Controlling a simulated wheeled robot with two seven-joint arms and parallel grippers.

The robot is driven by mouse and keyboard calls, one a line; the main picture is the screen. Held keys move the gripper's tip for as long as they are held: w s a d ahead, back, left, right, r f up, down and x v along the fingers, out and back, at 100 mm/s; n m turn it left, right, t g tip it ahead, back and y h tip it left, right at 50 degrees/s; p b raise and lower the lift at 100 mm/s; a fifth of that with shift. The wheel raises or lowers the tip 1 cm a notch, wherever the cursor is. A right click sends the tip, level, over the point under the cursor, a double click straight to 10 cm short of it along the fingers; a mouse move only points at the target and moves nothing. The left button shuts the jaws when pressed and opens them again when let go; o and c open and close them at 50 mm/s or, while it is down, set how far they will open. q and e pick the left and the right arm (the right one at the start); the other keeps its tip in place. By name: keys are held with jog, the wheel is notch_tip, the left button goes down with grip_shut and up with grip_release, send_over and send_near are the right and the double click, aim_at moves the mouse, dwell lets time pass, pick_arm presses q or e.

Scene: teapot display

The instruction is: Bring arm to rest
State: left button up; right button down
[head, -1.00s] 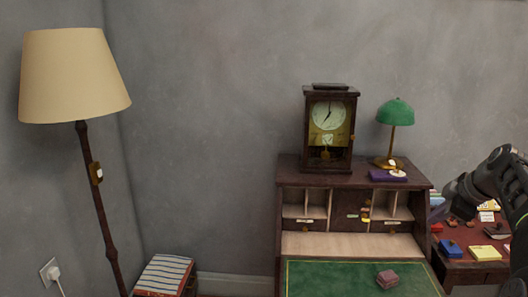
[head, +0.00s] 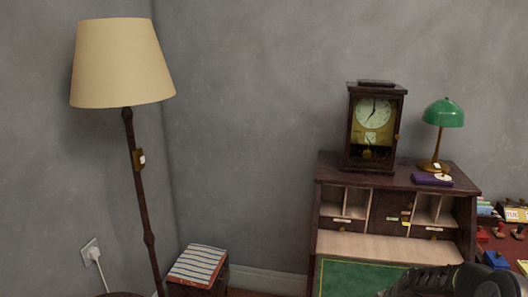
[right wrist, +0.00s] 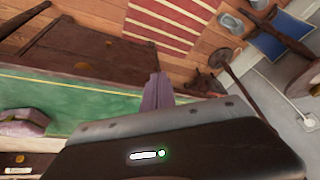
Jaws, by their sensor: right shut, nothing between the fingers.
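My right arm shows at the lower right corner of the head view, dark and low across the front of the green desk top (head: 345,278). In the right wrist view my right gripper (right wrist: 157,95) shows as narrow, greyish-purple fingers beyond the dark wrist housing. The fingers are together and hold nothing. The green desk surface (right wrist: 85,97) runs behind them. My left gripper is in neither view.
A writing desk (head: 338,166) carries a clock (head: 374,125) and a green lamp (head: 443,112). A floor lamp (head: 122,62) stands at the left. A striped-top stool (head: 198,265) stands between. A side table at the right edge holds small items.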

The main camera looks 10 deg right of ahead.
jog(key=s+a+f+m+g+y+b, duration=0.1)
jog(key=s+a+f, duration=0.65)
jog(key=a, duration=0.25)
jog(key=s+a+f+m+g, duration=0.1)
jog(key=s+a+f+m, duration=0.1)
jog(key=s+a+f, duration=0.65)
jog(key=s+a+f+m+g+y, duration=0.1)
jog(key=s+a+f+m, duration=0.1)
jog(key=s+a, duration=1)
jog(key=shift+s+f+b, duration=0.45)
jog(key=shift+s+f, duration=0.1)
jog(key=shift+s, duration=0.65)
